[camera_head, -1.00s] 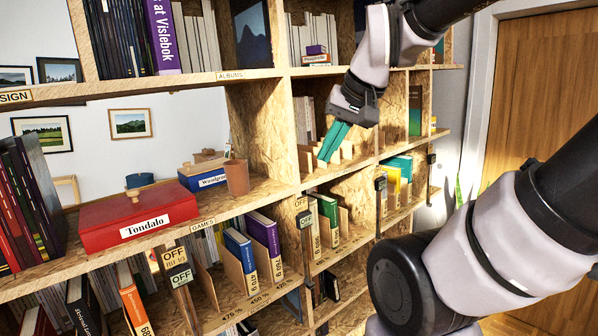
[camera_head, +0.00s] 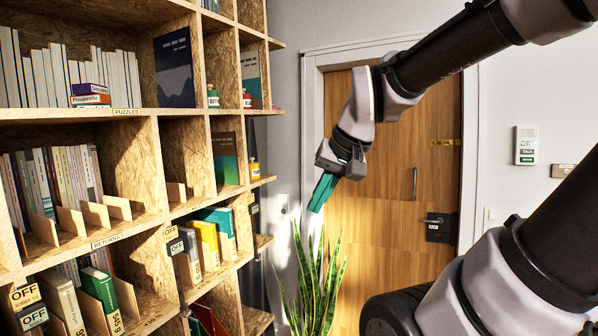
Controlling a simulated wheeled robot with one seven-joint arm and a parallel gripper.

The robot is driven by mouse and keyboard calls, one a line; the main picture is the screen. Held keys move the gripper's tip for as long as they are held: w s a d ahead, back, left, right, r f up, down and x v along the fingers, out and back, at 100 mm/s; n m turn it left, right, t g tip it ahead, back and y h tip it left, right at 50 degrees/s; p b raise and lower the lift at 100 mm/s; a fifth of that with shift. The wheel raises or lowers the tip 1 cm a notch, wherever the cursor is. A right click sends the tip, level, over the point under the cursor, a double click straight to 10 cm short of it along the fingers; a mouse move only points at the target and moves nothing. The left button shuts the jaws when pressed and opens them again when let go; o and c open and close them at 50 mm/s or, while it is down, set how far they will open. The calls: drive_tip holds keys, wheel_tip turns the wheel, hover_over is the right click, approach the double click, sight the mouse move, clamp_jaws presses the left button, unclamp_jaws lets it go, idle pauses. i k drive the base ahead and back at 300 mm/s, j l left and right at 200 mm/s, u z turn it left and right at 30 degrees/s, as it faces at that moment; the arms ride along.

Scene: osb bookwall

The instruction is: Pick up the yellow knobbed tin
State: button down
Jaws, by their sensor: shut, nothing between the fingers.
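A small yellow item (camera_head: 254,170), likely the yellow knobbed tin, stands at the right end of a middle shelf. It is small in the picture, and its knob cannot be made out clearly. My gripper (camera_head: 320,195) has teal fingers pressed together, pointing down and left. It is empty, in front of the wooden door in the picture, to the right of the yellow item and apart from it.
An OSB bookwall with books and dividers (camera_head: 120,209) fills the left. Small containers with green (camera_head: 213,97) and red (camera_head: 247,99) tops stand on the shelf above. A tall plant (camera_head: 312,285) stands below my gripper. A wooden door (camera_head: 400,200) is behind.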

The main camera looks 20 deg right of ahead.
sight(254, 171)
drive_tip(key=l+z, duration=0.1)
drive_tip(key=i+l, duration=0.2)
drive_tip(key=i, duration=0.4)
drive_tip(key=i+l+z, duration=0.15)
drive_tip(key=i, duration=0.5)
drive_tip(key=i+l, duration=0.1)
drive_tip(key=i, duration=0.5)
drive_tip(key=l+z, duration=0.05)
